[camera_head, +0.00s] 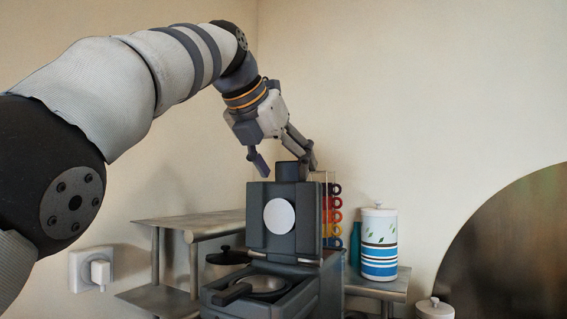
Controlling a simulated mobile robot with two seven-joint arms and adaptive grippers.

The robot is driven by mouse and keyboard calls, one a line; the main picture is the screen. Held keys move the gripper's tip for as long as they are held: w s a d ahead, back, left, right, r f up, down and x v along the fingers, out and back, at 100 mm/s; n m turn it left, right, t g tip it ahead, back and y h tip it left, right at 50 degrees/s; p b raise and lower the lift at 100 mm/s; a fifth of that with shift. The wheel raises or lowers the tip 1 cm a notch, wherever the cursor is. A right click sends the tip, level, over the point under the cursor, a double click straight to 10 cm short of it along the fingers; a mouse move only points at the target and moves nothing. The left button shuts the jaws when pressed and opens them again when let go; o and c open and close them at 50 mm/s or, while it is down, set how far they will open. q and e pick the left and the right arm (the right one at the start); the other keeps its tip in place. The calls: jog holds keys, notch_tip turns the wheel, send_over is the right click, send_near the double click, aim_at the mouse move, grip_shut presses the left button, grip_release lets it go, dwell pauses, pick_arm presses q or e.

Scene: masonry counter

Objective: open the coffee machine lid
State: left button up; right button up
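The dark grey coffee machine (316,287) stands at the lower middle. Its lid (283,242) stands upright at the back of the base, with a white disc on its front face. A block-like handle (291,171) is at the lid's top edge. The open base shows a round metal well and a dark lever. My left gripper (285,161) is above the lid, with its fingers spread to either side of the handle. I cannot tell whether a finger touches the handle. My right gripper is not in view.
A metal shelf (190,221) with a dark pot (226,262) is at the left of the machine. A rack of colored rings (334,215) stands behind it. A striped canister (379,247) is at right. A white-lidded jar (434,309) sits lower right.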

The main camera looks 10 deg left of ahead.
pick_arm(q)
jog(key=shift+w+d+f, duration=0.1)
jog(key=shift+w+f, duration=0.1)
jog(key=shift+f, duration=0.3)
jog(key=shift+s+r, duration=0.2)
jog(key=shift+r, duration=0.05)
jog(key=v, duration=1.2)
jog(key=shift+r, duration=0.15)
